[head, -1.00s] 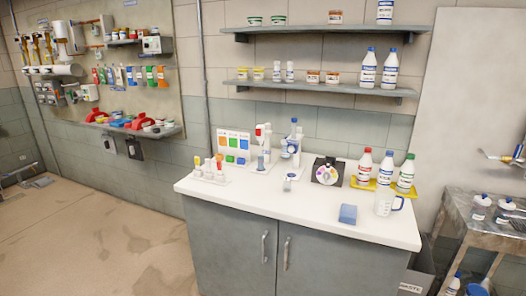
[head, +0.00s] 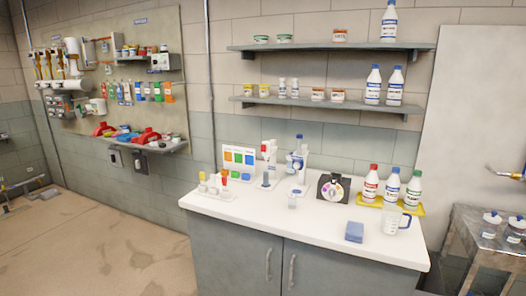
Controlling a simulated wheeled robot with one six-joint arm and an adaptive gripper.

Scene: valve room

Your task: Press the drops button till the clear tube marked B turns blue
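A white worktop (head: 310,232) on a grey cabinet holds small test gear. A white stand with a red part (head: 268,152) and a white stand with blue parts (head: 299,160) stand at its back. A small clear container (head: 292,201) is in front of the blue-trimmed stand. A white rack with red- and orange-topped items (head: 214,188) is at the left. I cannot pick out the drops button or read a B on any tube at this size. My gripper is not in view.
A colour card (head: 239,159), a black box with a coloured dial (head: 333,188), bottles on a yellow tray (head: 421,209), a blue sponge (head: 355,232) and a clear jug (head: 391,222) share the worktop. A metal table (head: 480,250) stands right. Floor is open at left.

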